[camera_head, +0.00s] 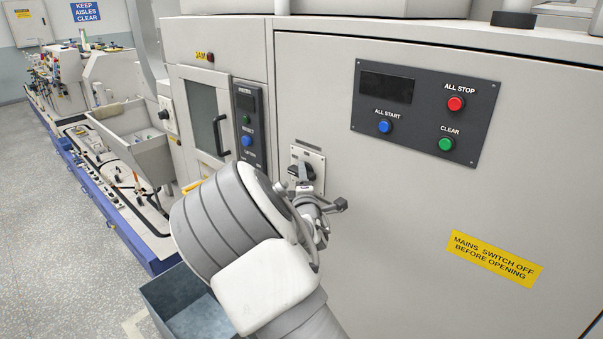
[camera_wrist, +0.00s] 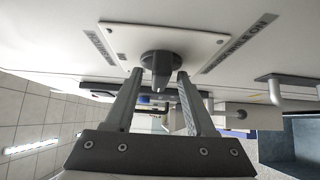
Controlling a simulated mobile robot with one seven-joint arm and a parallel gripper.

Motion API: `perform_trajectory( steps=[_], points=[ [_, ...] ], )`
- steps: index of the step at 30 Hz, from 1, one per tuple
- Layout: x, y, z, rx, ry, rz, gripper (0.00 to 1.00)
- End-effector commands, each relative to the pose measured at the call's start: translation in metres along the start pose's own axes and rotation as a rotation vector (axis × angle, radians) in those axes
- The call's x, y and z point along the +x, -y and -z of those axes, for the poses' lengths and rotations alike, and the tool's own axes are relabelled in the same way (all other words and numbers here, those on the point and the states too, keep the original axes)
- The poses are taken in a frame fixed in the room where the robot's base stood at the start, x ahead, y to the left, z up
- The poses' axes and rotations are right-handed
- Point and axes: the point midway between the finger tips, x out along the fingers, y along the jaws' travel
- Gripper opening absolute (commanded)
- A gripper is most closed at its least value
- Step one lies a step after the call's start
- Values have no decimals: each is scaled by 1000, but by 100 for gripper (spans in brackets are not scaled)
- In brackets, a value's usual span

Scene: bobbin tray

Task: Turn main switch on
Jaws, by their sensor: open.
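The main switch is a dark rotary knob (camera_head: 298,171) on a pale square plate (camera_head: 319,164) on the front of the grey cabinet. In the wrist view the knob (camera_wrist: 160,64) stands out from its white plate (camera_wrist: 190,40), top centre. My gripper (camera_wrist: 160,75) is open, with one fingertip on each side of the knob's lower part in the picture. Whether the fingers touch it I cannot tell. In the camera_head view my wrist covers part of the area below the plate, and my fingers are hard to make out.
A dark button panel (camera_head: 426,111) is at the upper right of the switch, and a narrow control panel (camera_head: 247,127) is to its left. A windowed door (camera_head: 204,130) stands farther left. A blue-grey bin (camera_head: 178,300) is on the floor below.

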Motion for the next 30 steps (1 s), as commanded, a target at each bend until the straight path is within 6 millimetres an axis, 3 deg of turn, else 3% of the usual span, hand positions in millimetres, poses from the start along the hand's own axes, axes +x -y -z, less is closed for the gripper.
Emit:
perform_trajectory(
  steps=[6,14,24,30],
  points=[
    [12,1,0,0,0,2,55],
    [13,1,0,1,0,1,55],
    [13,0,0,1,0,1,0],
    [13,1,0,1,0,1,0]
  ],
)
